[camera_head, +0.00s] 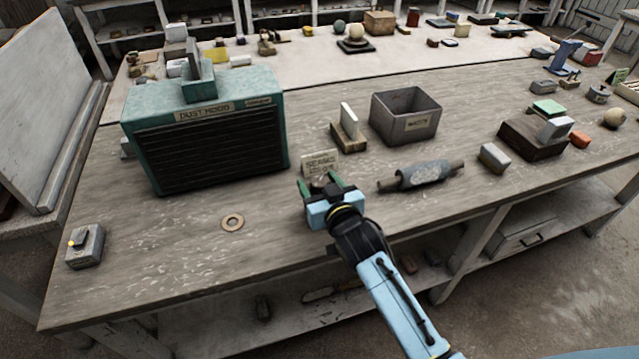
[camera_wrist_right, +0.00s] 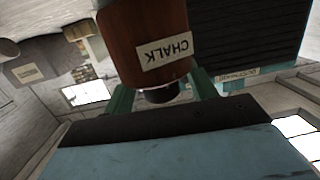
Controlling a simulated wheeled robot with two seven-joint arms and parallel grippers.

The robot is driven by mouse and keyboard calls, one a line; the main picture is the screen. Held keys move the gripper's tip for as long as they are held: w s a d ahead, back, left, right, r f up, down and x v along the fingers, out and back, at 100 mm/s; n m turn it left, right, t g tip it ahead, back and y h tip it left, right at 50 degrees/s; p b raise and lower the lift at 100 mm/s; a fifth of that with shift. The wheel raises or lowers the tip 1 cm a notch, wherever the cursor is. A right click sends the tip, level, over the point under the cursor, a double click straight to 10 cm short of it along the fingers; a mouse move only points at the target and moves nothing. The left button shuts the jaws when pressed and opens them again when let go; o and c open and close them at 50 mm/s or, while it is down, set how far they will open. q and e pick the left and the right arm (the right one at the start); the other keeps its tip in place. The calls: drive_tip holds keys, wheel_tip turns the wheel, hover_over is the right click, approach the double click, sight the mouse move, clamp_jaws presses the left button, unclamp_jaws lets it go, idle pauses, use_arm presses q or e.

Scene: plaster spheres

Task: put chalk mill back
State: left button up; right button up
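The chalk mill (camera_wrist_right: 148,45) is a reddish-brown cylinder with a pale CHALK label and a narrow dark end. It appears upside down in the right wrist view, as does the hood behind it. My right gripper (camera_wrist_right: 163,88) has its green fingers on either side of the mill and looks shut on it; the contact is partly hidden. In the head view the right gripper (camera_head: 326,186) is over the table's front part, before a small lettered card (camera_head: 320,163). The mill cannot be made out there. My left gripper is not in view.
The green dust hood (camera_head: 205,135) stands to the left, and a grey bin (camera_head: 405,116) and a grey roller (camera_head: 422,176) to the right. A flat ring (camera_head: 232,222) and a grey switch box (camera_head: 85,246) lie front left. The table (camera_head: 170,260) has free room around the ring.

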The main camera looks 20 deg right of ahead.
drive_tip(key=shift+r, duration=0.2)
drive_tip(key=s+d+r+p, duration=0.1)
drive_tip(key=s, duration=1)
drive_tip(key=shift+s+r, duration=0.3)
drive_tip(key=shift+s, duration=0.1)
